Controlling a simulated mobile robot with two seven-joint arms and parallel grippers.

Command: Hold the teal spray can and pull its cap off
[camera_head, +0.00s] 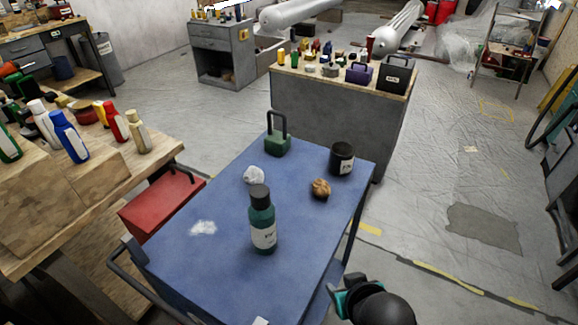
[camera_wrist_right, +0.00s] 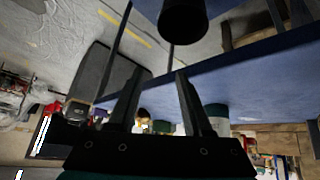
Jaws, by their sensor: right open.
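The teal spray can (camera_head: 263,228) stands upright on the blue cart top (camera_head: 190,265), with a white label on its front. Its black cap (camera_head: 259,194) is on top of it. My right gripper (camera_head: 346,288) is off the cart's right side, apart from the can and low at the bottom of the head view. In the right wrist view its two fingers (camera_wrist_right: 160,95) are spread with nothing held between them. A white and teal shape beyond the fingers there is partly hidden; I cannot tell if it is the can. My left gripper is out of view.
The cart also holds a green block with a handle (camera_head: 277,143), a black jar (camera_head: 342,158), a brown lump (camera_head: 320,188), a crumpled white piece (camera_head: 254,175) and a white patch (camera_head: 203,228). A wooden bench with bottles (camera_head: 70,135) stands left. The floor at right is mostly clear.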

